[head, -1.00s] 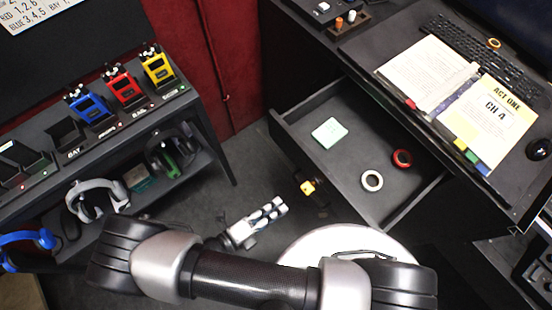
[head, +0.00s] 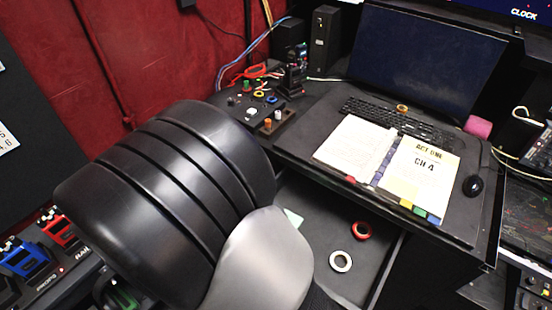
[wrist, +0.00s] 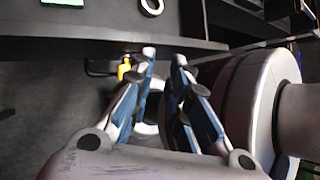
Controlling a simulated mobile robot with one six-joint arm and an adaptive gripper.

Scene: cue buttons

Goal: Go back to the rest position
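My gripper (wrist: 164,58) shows in the wrist view with its two fingers apart and nothing between the tips. It hangs in front of the open drawer's front wall (wrist: 100,45). One of my own round arm parts is close on its right. In the head view my gripper is out of sight, and a large dark and grey part of my arm covers the left middle of the picture.
The drawer (head: 385,268) is open, holding a red tape roll (head: 361,230), a white tape roll (head: 340,261) and a partly hidden pale green pad (head: 293,217). Above it, the desk carries an open script binder (head: 390,165), a keyboard (head: 395,122) and a mouse (head: 473,185).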

